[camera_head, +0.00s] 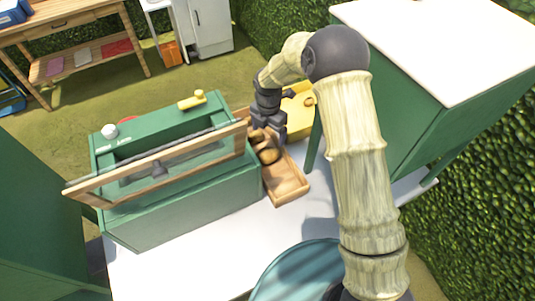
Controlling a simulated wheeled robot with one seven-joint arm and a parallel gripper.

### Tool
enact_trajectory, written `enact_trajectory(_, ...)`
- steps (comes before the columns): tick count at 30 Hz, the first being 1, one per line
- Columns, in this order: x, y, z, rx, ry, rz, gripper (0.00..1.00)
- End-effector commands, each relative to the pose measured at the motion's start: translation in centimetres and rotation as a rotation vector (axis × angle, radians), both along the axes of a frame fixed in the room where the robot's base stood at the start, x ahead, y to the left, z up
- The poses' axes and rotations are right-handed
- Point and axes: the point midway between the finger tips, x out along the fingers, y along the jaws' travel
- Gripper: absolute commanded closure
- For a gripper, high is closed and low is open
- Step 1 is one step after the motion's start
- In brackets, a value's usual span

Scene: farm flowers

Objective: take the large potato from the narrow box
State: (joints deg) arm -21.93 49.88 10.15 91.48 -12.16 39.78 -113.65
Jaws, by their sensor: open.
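The narrow box (288,188) is a light wooden tray on the white table, beside the green cabinet. Brown potatoes (267,154) lie in its far half; its near end looks empty. I cannot tell for certain which potato is the large one. My gripper (268,132) is dark and points down over the far part of the box, right at the potatoes. It is open. The fingertips partly overlap the potatoes, so I cannot tell whether they touch. My arm comes in from the right and hides part of the table.
A green cabinet (190,200) with a raised wooden frame (95,192) stands close left of the box. A yellow container (300,117) is behind it to the right. A tall green cabinet with a white top (440,45) stands right. A teal round object (290,275) is in front.

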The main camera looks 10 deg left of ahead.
Motion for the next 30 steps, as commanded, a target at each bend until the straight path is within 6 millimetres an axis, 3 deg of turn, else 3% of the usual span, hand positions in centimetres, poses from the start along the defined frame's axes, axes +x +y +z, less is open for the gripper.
enact_trajectory(12, 0.0, 0.0, -6.6, 0.000, 0.000, 0.000, 0.12)
enact_trajectory(25, 0.0, 0.0, -7.3, 0.000, 0.000, 0.000, 0.12)
enact_trajectory(30, -0.1, 0.2, -8.7, -0.002, 0.001, 0.000, 0.12)
